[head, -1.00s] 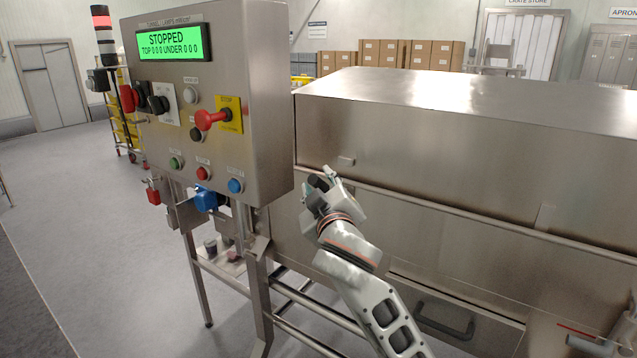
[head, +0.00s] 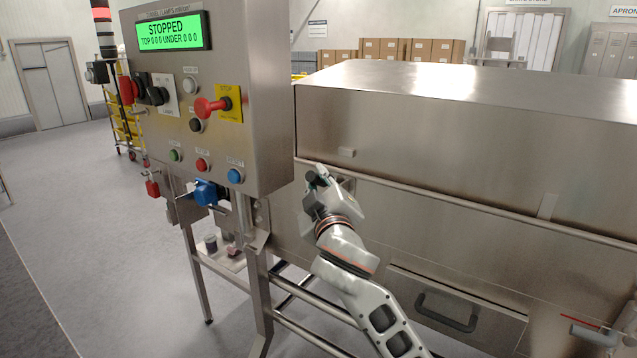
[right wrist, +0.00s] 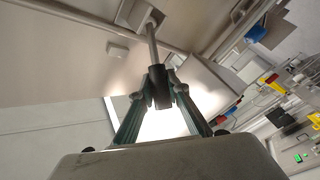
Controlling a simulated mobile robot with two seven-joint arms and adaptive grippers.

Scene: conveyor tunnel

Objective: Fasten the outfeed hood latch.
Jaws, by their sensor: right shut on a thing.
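The outfeed hood (head: 440,115) is a long steel cover, lying down along the rail of the machine body. A small pale block (head: 346,152) sits low on its front face; it also shows in the right wrist view (right wrist: 117,50). The latch is a metal rod with a black grip (right wrist: 160,88), rising from a bracket (right wrist: 140,14) by the rail. My right gripper (head: 318,182) is at the hood's left end, its fingers shut on the black grip. The gripper mostly hides the latch in the head view. My left gripper is out of view.
The control panel (head: 270,100) stands close to the left of my right gripper, its display reading STOPPED. A dark drawer handle (head: 446,312) is below right.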

